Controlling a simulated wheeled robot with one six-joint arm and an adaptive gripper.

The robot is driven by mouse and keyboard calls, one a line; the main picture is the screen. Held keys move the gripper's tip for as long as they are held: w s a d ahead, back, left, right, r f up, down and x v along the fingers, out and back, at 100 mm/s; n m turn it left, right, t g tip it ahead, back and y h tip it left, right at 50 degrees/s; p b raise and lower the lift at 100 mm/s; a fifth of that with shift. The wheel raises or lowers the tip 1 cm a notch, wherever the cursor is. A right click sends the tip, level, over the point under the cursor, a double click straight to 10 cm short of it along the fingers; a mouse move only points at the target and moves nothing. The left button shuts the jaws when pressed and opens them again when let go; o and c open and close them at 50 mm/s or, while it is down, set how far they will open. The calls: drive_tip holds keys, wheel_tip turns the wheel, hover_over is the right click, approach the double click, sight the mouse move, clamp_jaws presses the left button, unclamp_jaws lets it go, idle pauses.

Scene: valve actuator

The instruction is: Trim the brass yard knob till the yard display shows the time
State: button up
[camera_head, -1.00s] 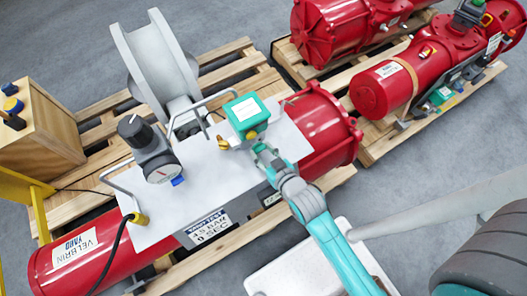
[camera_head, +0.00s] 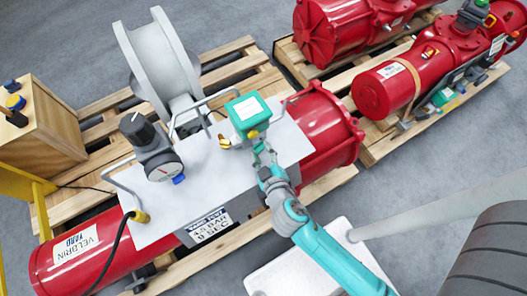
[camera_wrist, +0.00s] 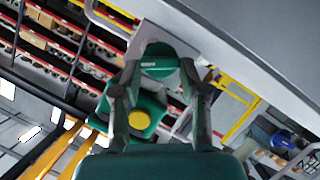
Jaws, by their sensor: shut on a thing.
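A green box (camera_head: 246,112) with a white screen on top stands on the pale plate (camera_head: 205,165); I cannot read the screen. A brass fitting (camera_head: 224,141) juts from its left side, and a yellow round piece (camera_head: 253,134) sits on its near face. My gripper (camera_head: 261,147) is at that near side, close by the yellow piece, apart from the brass fitting. In the wrist view my gripper (camera_wrist: 160,70) is shut on a green rounded part (camera_wrist: 160,55) with a pale band. A yellow disc (camera_wrist: 139,119) on green shows between the fingers.
A black-capped regulator with a dial (camera_head: 163,172) stands left on the plate. A placard (camera_head: 210,224) on its front reads 4.5 BAR, 9 SEC. Wire handles (camera_head: 198,103) rise beside the box. A red cylinder (camera_head: 85,250) lies underneath on a wooden pallet (camera_head: 205,259).

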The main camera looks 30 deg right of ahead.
drive_tip(key=shift+a+f+n+t+h, duration=0.15)
drive_tip(key=shift+n+h, duration=0.25)
drive_tip(key=shift+n, duration=0.3)
drive_tip(key=shift+a+f+n+t+h, duration=0.15)
drive_tip(key=shift+n+h, duration=0.25)
drive_tip(key=shift+n, duration=0.3)
drive_tip(key=shift+d+r, duration=0.1)
drive_tip(key=o, duration=1.1)
drive_tip(key=shift+o, duration=0.2)
drive_tip(key=shift+v, duration=4)
